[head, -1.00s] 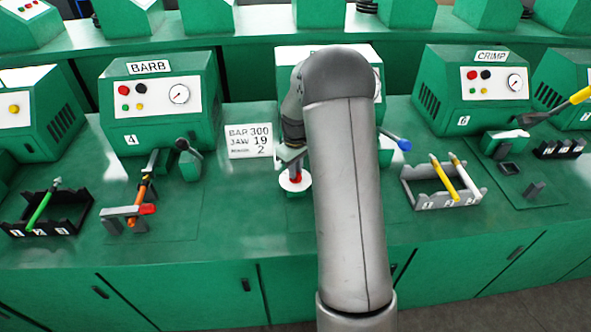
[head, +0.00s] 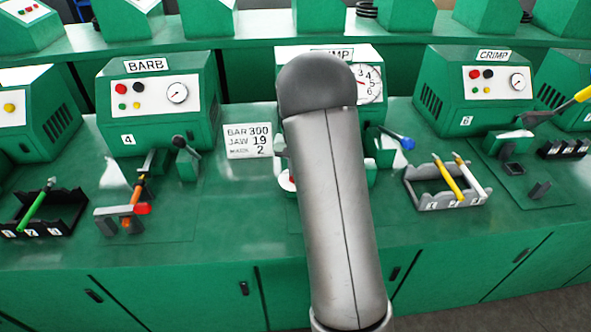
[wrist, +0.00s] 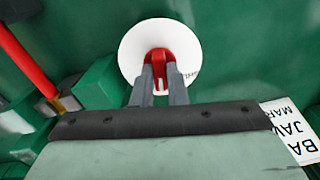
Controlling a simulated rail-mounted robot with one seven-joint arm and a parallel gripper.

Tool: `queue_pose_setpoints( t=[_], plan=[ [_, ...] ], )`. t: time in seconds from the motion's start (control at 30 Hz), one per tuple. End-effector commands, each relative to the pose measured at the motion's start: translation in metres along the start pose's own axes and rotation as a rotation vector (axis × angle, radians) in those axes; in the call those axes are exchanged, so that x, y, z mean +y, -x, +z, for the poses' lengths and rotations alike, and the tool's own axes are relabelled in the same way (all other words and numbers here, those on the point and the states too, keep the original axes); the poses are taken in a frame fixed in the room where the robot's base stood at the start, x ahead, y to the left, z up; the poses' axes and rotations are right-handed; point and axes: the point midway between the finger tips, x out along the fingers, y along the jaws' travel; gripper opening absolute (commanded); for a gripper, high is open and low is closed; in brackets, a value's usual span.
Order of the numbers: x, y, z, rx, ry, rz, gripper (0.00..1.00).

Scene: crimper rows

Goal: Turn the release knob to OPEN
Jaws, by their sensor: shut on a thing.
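The release knob (wrist: 158,56) is red and sits on a round white disc (wrist: 133,45) in the wrist view. My gripper (wrist: 160,78) is shut on the knob, with one dark finger on each side of it. Some dark lettering shows at the disc's lower right edge but is too small to read. In the head view my arm hides the knob and gripper, and only a sliver of the white disc (head: 287,183) shows at the arm's left.
A card (head: 249,141) reading BAR 300, JAW 19 stands left of my arm. Behind my arm is a green machine with a dial (head: 369,84). A blue-ended handle (head: 407,143) and a grey rack (head: 447,203) are at the right.

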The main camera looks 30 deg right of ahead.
Motion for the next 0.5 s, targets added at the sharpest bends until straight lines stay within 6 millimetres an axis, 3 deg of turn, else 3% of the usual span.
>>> queue_pose_setpoints(
  t=[0.5],
  plan=[
    [-0.0005,0.0012,-0.0005,0.002,-0.426,-0.001,0.00]
  ],
)
